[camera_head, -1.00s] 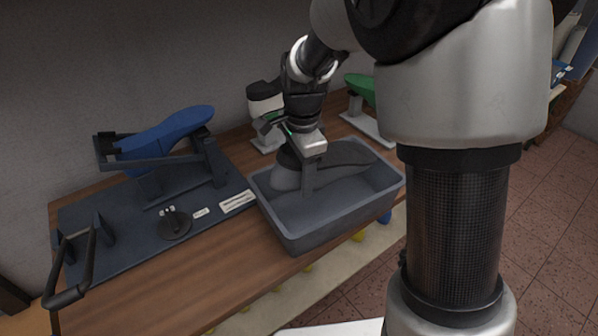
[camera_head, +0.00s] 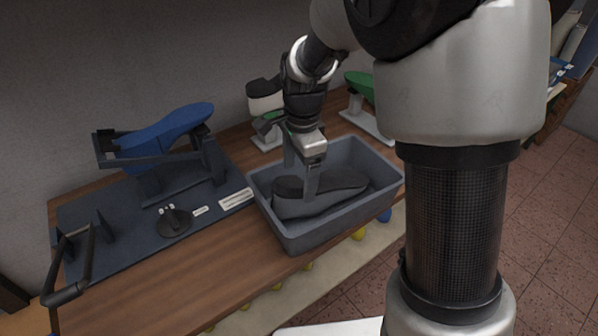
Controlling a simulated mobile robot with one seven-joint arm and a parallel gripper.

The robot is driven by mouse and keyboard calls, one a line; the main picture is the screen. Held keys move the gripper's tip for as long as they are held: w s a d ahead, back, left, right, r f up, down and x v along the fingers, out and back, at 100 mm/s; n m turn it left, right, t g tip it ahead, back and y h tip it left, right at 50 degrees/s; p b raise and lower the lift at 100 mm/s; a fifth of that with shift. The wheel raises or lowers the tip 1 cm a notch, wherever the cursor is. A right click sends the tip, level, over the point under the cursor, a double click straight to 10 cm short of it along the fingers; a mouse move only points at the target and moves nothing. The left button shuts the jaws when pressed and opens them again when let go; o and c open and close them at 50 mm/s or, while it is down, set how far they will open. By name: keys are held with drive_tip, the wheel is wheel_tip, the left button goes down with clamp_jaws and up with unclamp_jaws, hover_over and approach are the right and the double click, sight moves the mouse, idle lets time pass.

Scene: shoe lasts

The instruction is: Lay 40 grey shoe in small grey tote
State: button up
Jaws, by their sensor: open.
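The grey shoe last (camera_head: 335,183) lies inside the small grey tote (camera_head: 297,240), lengthwise along it, with its sole side up. The tote stands on the wooden bench near its front edge. My gripper (camera_head: 301,178) is over the left half of the tote, pointing down and open. One finger reaches down in front of the shoe and hides part of it; the other shows behind, near the tote's back rim. Any marking on the shoe cannot be read.
A blue shoe last (camera_head: 165,133) sits on a dark stand at the left on a dark mat (camera_head: 115,249). A white last with a dark sole (camera_head: 265,97) and a green one (camera_head: 360,84) stand behind the tote. Bare wood (camera_head: 190,284) lies in front of the mat.

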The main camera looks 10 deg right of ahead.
drive_tip(key=shift+r, duration=0.1)
wheel_tip(320, 180, up, 17)
drive_tip(key=s+p, duration=0.1)
drive_tip(key=p, duration=0.1)
drive_tip(key=shift+s+d+p, duration=0.25)
drive_tip(key=shift+p, duration=0.05)
